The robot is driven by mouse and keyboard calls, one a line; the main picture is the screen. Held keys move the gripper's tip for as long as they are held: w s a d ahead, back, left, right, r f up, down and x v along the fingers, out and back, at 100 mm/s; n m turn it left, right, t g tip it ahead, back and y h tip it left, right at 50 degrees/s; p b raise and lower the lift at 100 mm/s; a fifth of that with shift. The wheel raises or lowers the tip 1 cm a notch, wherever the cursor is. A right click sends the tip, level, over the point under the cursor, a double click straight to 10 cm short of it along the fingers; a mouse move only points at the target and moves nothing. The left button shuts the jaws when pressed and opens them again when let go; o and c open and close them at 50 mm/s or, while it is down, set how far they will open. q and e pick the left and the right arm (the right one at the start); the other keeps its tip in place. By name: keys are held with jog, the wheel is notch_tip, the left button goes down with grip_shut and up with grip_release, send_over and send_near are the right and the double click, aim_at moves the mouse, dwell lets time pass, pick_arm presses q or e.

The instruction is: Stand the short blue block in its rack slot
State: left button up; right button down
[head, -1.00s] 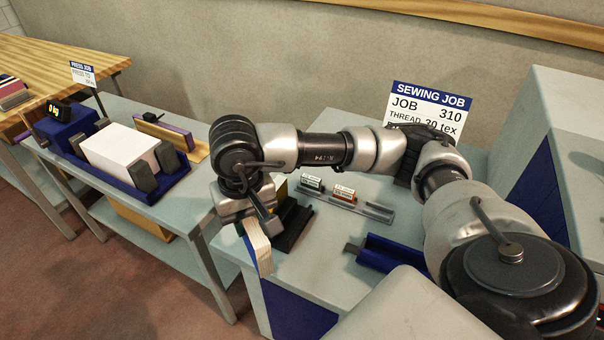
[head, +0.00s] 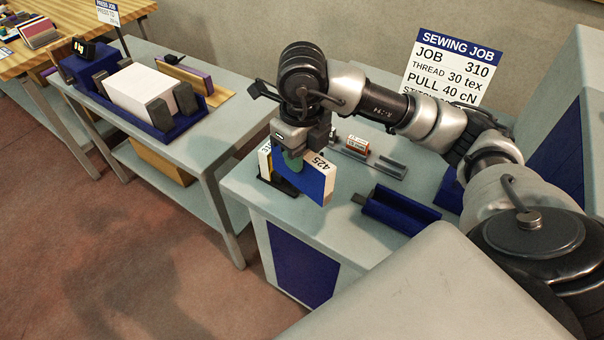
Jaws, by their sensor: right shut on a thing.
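My right gripper (head: 291,152) is shut on a blue block (head: 316,187) with a pale top edge marked 425. The block is held on edge above the grey bench, its broad blue face toward the camera. A black rack (head: 277,182) shows low behind and to the left of it. A pale, marked block edge (head: 264,160) rises at the rack's left end. The held block and gripper hide most of the rack and its slots. I cannot tell whether the block touches the rack. My left gripper is not in view.
A dark blue trough (head: 399,212) lies to the right on the bench, with a grey tray holding a small labelled item (head: 357,146) behind it. The SEWING JOB sign (head: 452,68) stands at the back. A second table (head: 222,148) with a blue press unit stands left, across a gap.

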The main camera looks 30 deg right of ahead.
jog(key=m, duration=0.2)
jog(key=d+m, duration=0.1)
jog(key=m, duration=0.2)
jog(key=shift+d+f, duration=0.1)
jog(key=shift+f, duration=0.1)
jog(key=w+d+f+m, duration=0.2)
jog(key=w+f+m, duration=0.1)
jog(key=w+d+f+m+p, duration=0.1)
jog(key=w+d+f+m, duration=0.1)
jog(key=w+f+m, duration=0.2)
jog(key=w+d+f+m+p, duration=0.1)
jog(key=w+d+f+m, duration=0.1)
jog(key=w+f+m, duration=0.1)
jog(key=shift+w+f+m, duration=0.15)
jog(key=shift+w+m, duration=0.15)
jog(key=shift+m, duration=0.1)
jog(key=shift+d+f, duration=0.1)
jog(key=shift+f, duration=0.25)
jog(key=shift+f, duration=0.2)
